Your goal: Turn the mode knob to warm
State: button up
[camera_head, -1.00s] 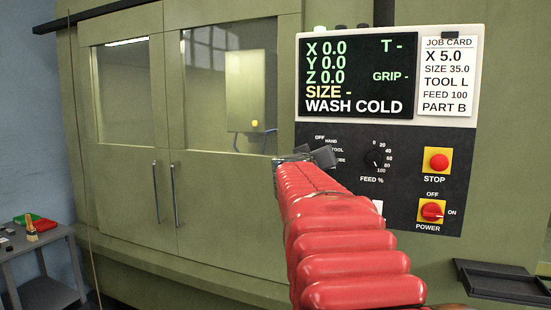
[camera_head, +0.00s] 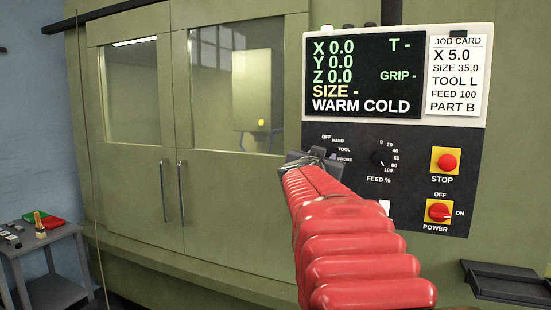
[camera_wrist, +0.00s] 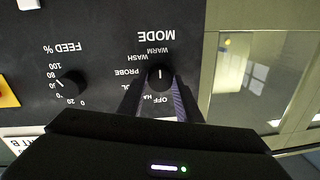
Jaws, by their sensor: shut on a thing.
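The mode knob (camera_wrist: 160,74) is a black dial on the dark control panel, seen upside down in the wrist view. Its white mark points toward the WARM label (camera_wrist: 158,50). My gripper (camera_wrist: 157,86) is shut on the knob, one finger on each side. In the head view my gripper (camera_head: 314,158) is against the panel and, with my red arm, hides the knob and some mode labels. The display (camera_head: 365,75) reads WARM COLD on its bottom line.
The feed knob (camera_head: 380,158) is close to the right of my gripper in the head view. The red stop button (camera_head: 447,161) and the power switch (camera_head: 439,211) are farther right. A job card (camera_head: 457,75) hangs beside the display. A small grey table (camera_head: 62,252) stands at lower left.

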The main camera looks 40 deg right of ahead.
jog(key=shift+s+d+f, duration=0.1)
jog(key=shift+f, duration=0.15)
jog(key=o, duration=0.8)
jog(key=shift+o, duration=1.2)
jog(key=shift+r, duration=0.15)
jog(key=shift+a, duration=0.2)
jog(key=v, duration=1.3)
jog(key=shift+a, duration=0.2)
jog(key=shift+s, duration=0.15)
